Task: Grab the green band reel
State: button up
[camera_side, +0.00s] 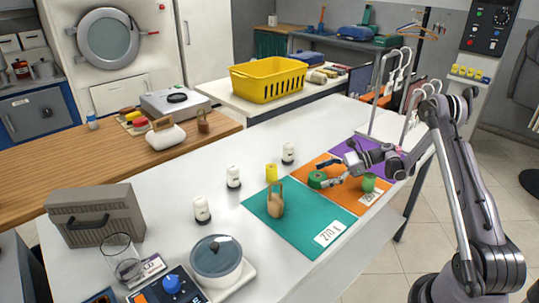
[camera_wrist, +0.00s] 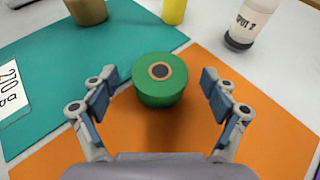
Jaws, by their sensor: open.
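The green band reel (camera_wrist: 158,80) stands upright on the orange mat (camera_wrist: 265,130), its round top with a tan ring and dark centre facing my wrist camera. In the side view the green band reel (camera_side: 317,180) is on the orange mat (camera_side: 340,205) near its left part. My gripper (camera_wrist: 160,90) is open, with one finger on each side of the reel and visible gaps to both. In the side view my gripper (camera_side: 328,175) reaches in from the right, low over the mat. Nothing is held.
A second green object (camera_side: 368,183) stands near the orange mat's right side. The teal mat (camera_side: 300,228) holds a brown handled object (camera_side: 276,203). A yellow cylinder (camera_side: 271,172) and a white bottle (camera_side: 288,153) stand just behind. A purple mat (camera_side: 350,150) lies right.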

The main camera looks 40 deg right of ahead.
jog(key=shift+x, duration=1.2)
jog(key=c, duration=1.3)
jog(key=shift+o, duration=0.2)
jog(key=shift+r, duration=0.15)
